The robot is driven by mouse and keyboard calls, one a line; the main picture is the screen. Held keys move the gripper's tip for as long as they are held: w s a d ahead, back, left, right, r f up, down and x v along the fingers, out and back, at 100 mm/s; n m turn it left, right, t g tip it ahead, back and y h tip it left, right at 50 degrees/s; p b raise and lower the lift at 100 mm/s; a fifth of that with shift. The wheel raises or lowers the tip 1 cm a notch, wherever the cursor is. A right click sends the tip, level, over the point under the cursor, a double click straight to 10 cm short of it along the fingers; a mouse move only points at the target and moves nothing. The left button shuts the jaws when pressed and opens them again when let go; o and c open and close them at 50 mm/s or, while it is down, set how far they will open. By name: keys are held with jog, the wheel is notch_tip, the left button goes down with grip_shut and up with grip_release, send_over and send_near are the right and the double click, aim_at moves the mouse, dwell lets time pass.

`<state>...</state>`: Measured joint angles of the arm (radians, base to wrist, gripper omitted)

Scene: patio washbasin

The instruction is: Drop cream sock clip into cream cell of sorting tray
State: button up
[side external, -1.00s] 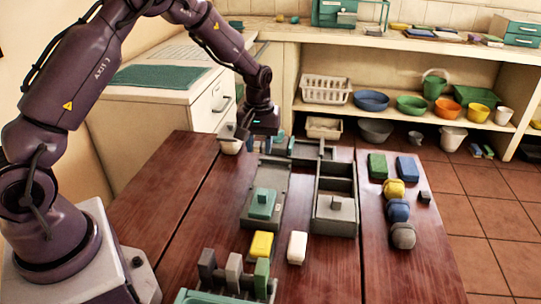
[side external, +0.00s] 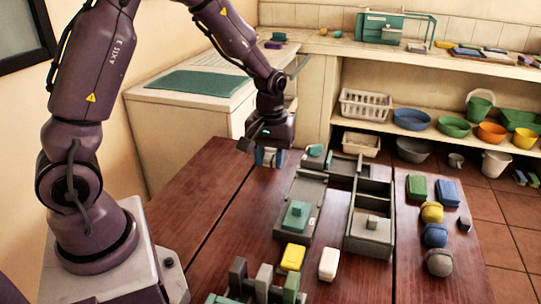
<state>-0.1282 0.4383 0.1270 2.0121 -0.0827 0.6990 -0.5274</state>
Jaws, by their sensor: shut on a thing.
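My gripper (side external: 268,158) points down at the table's far left edge, left of the grey trays. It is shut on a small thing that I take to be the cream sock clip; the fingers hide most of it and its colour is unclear. The sorting tray, a long grey box with walled cells (side external: 352,222), stands right of centre, apart from my gripper. I cannot tell which cell is the cream one.
Left of the tray is a grey holder (side external: 283,237) with a teal block (side external: 297,214) on it. A yellow block (side external: 292,257) and a cream-white block (side external: 328,264) lie in front. Green, blue, yellow and grey pieces line the right. The left table is clear.

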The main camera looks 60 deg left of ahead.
jog(key=w+d+f+m, duration=0.25)
jog(key=w+d, duration=0.25)
jog(key=w, duration=0.3)
jog(key=w+d+f+m, duration=0.2)
jog(key=w+d+m, duration=0.15)
jog(key=w, duration=0.45)
jog(key=shift+w+d+r+m, duration=1.5)
jog(key=shift+w+d+r, duration=0.45)
jog(key=shift+w+d, duration=0.65)
jog(key=shift+f, duration=2.75)
jog(key=o, duration=1)
jog(key=shift+r, duration=0.1)
